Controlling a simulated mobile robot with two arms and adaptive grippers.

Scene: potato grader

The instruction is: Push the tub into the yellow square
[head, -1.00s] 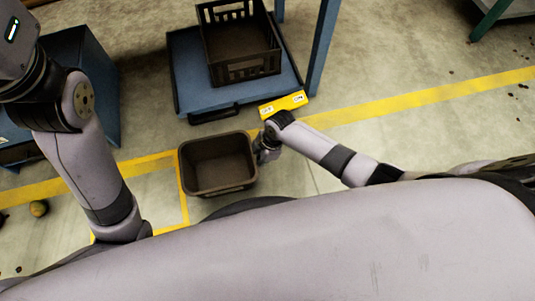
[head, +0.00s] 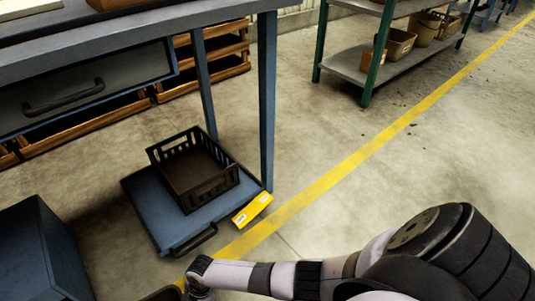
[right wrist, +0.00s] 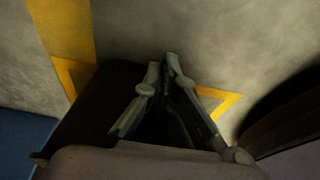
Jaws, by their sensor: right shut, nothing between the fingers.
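The dark brown tub shows only as a rim corner (head: 163,294) at the bottom edge of the head view. In the right wrist view the tub (right wrist: 95,105) fills the area left of the fingers. My right gripper (right wrist: 168,62) is shut and empty, with its fingertips together, beside the tub. I cannot tell whether it touches the wall. Thin yellow lines of the square (right wrist: 228,103) show on the floor right of the fingers and left of the tub. The rest of the square is hidden. My left gripper is out of view.
A blue cabinet (head: 35,250) stands at the left. A wide yellow floor line (head: 340,173) runs diagonally. Open floor lies to the right, before a green-legged shelf (head: 345,70).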

